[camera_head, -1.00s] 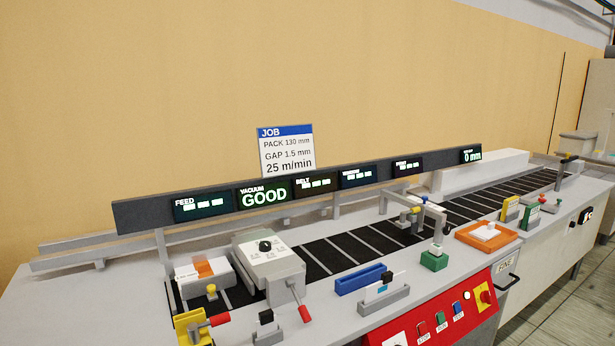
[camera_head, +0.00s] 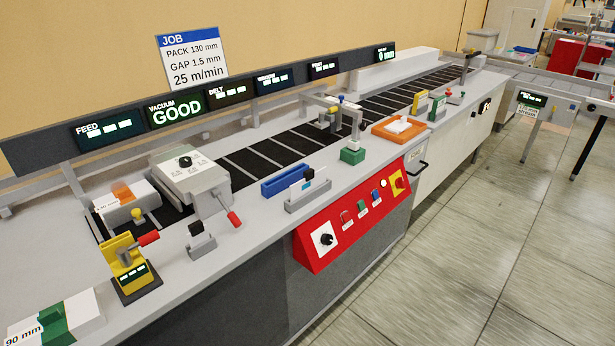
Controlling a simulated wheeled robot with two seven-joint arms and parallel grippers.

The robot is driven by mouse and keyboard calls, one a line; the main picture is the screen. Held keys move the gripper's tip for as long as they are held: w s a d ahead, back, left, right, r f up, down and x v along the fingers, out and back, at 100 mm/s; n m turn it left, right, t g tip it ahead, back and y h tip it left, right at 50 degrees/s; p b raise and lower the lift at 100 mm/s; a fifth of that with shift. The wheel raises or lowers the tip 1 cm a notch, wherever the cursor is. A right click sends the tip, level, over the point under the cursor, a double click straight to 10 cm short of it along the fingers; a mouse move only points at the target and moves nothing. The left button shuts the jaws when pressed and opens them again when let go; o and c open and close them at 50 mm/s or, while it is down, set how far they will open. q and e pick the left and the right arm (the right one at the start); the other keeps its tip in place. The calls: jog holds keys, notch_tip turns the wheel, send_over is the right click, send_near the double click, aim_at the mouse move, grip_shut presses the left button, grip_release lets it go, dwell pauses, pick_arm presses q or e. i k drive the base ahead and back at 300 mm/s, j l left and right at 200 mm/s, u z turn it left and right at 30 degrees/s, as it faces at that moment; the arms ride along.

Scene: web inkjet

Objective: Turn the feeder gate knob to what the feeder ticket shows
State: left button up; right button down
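Another black knob (camera_head: 326,240) is on a white plate at the left of the red panel (camera_head: 312,259). I cannot tell from labels which knob is the feeder gate's. Neither of my grippers shows.
A yellow fixture with a red handle (camera_head: 124,256) stands at the front left, near a pack marked 90 mm (camera_head: 62,318). A blue tray (camera_head: 287,181) and orange tray (camera_head: 399,130) lie along the bench. The VACUUM display (camera_head: 176,111) reads GOOD. Floor at right is clear.

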aim_at(186, 161)
jog(key=l+u, duration=0.1)
jog(key=u, duration=0.75)
jog(key=i+l, duration=0.05)
